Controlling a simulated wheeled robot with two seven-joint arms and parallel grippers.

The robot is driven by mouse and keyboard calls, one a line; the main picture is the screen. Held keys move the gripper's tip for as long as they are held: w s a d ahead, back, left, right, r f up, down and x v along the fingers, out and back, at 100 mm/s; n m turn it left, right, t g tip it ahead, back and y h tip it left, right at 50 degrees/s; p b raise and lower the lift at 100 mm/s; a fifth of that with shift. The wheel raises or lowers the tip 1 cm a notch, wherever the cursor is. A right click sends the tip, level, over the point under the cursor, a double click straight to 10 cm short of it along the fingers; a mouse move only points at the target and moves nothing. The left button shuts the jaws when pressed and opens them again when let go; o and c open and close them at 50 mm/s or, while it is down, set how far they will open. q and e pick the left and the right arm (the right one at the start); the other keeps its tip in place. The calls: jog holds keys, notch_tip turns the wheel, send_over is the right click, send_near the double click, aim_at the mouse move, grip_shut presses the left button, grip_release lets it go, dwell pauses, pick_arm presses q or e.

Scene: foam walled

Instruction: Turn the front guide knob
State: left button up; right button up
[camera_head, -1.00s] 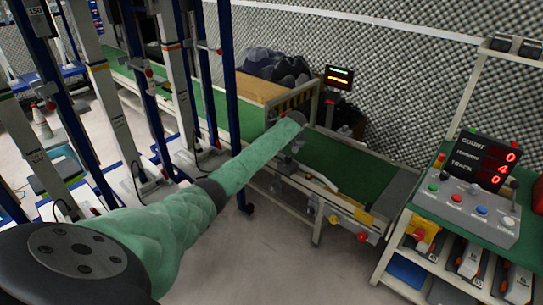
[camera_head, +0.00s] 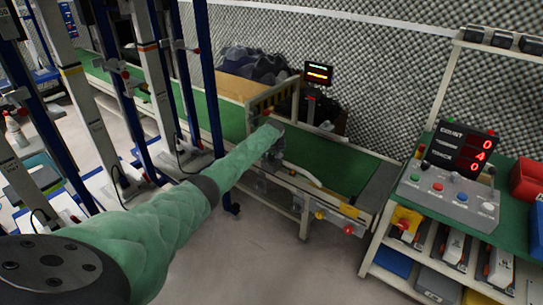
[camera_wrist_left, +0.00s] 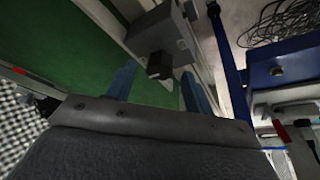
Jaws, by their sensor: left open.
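The front guide knob looks to be the small black knob (camera_wrist_left: 159,66) on a grey block (camera_wrist_left: 160,35) at the conveyor's side in the left wrist view. My left gripper (camera_wrist_left: 158,88) is open, its two blue fingers apart with the knob showing between and just ahead of their tips. I cannot tell whether they touch it. In the head view my left gripper (camera_head: 273,152) is at the near edge of the green conveyor (camera_head: 335,168); the green-sleeved arm and hand hide the knob there. My right gripper is not in view.
A control panel (camera_head: 448,200) with coloured buttons and a red-digit display (camera_head: 461,150) stands on a bench at right. Yellow and red knobs (camera_head: 348,230) sit on the conveyor's near end. Blue and white uprights (camera_head: 208,90) stand close left of my arm. The floor in front is clear.

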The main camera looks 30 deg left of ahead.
pick_arm(q)
jog(key=shift+w+a+f, duration=0.1)
jog(key=shift+w+f, duration=0.05)
jog(key=shift+f, duration=0.35)
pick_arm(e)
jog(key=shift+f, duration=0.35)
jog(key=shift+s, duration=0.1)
pick_arm(q)
jog(key=c, duration=1)
jog(key=shift+o, duration=0.2)
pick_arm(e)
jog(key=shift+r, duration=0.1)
